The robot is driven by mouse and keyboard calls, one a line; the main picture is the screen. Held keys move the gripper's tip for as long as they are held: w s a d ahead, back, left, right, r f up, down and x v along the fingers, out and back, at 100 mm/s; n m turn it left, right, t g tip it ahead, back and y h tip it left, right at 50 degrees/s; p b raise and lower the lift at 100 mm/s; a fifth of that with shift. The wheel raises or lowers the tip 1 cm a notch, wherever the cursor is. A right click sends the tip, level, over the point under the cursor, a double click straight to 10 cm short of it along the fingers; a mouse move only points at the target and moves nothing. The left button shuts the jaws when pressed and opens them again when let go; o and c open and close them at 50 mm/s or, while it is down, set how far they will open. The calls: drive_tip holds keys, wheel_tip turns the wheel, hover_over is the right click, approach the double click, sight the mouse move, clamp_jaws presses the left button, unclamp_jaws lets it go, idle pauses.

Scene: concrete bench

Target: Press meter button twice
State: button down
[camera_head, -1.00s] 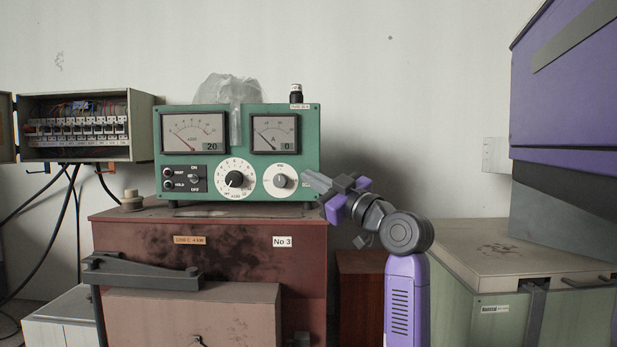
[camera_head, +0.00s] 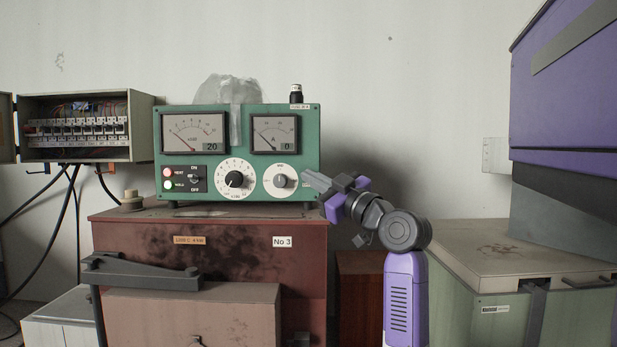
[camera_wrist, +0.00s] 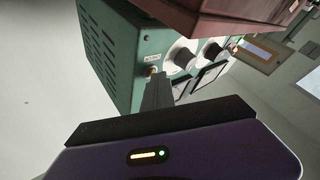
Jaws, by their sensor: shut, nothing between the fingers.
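The green meter box (camera_head: 312,125) stands on the reddish-brown cabinet, with two needle gauges, a black-and-white dial (camera_head: 236,179) and a grey knob (camera_head: 281,181). Its left gauge reads 20 and its right gauge (camera_head: 274,134) reads 0. My gripper (camera_head: 308,179) is shut and empty, its tips at the lower right corner of the meter's front. In the wrist view the tips (camera_wrist: 156,80) are beside a small yellowish button (camera_wrist: 151,71) under a white label. The tips partly cover the button, so I cannot tell whether they touch it.
An open breaker box (camera_head: 145,125) is at the left. A purple machine (camera_head: 565,90) stands at the right. Free air lies between my arm and that machine.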

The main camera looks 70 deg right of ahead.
idle(0.4)
drive_tip(key=shift+s+a, duration=0.35)
drive_tip(key=shift+a, duration=0.4)
drive_tip(key=shift+s+a, duration=0.3)
drive_tip(key=shift+a, duration=0.45)
drive_tip(key=shift+s+a, duration=0.35)
drive_tip(key=shift+a, duration=0.45)
drive_tip(key=shift+s+a, duration=0.3)
drive_tip(key=shift+a, duration=0.45)
idle(0.8)
